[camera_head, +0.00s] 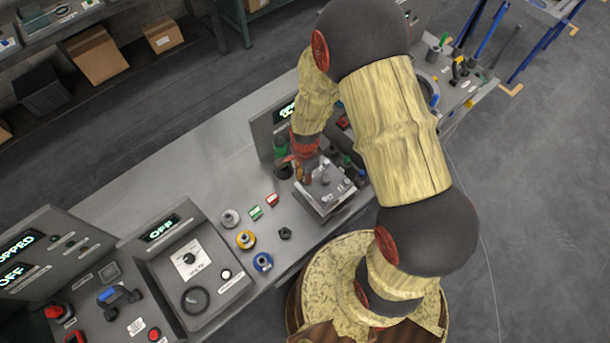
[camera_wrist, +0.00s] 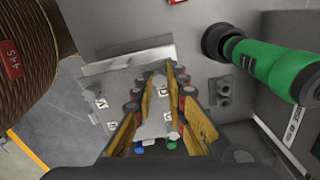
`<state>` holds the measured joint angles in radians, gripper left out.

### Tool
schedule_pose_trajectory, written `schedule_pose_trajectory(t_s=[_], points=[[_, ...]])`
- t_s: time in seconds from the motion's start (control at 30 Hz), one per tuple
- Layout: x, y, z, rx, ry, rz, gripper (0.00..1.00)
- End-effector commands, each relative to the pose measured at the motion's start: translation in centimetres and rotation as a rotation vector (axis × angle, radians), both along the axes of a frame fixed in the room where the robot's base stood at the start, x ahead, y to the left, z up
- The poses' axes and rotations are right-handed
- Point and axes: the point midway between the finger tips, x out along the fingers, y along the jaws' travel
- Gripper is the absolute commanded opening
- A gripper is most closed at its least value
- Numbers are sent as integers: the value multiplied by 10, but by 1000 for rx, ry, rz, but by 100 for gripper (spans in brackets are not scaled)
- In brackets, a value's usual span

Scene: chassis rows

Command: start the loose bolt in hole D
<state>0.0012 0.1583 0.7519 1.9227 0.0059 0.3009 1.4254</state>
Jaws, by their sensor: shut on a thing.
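My gripper (camera_head: 304,166) is over the left side of the grey metal chassis block (camera_head: 328,198) on the bench. In the wrist view its yellow fingers (camera_wrist: 158,78) reach over the block's pale top plate (camera_wrist: 153,118). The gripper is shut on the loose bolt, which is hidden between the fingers. I cannot tell which hole is D, or whether the bolt touches the plate.
A green power tool (camera_wrist: 272,66) lies close on the right in the wrist view. A blue-and-silver ring part (camera_head: 263,262), a yellow one (camera_head: 245,240) and a grey one (camera_head: 230,218) stand left of the block. A control box (camera_head: 190,262) is farther left.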

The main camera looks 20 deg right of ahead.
Motion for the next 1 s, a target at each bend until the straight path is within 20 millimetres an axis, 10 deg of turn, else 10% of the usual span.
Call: schedule_pose_trajectory(t_s=[0.2, 0.23, 0.57, 1.0], points=[[0, 0, 0, 0, 1, 2, 0], [0, 0, 0, 0, 1, 2, 16], [0, 0, 0, 0, 0, 3, 34], [1, 0, 10, 0, -3, 4, 35]])
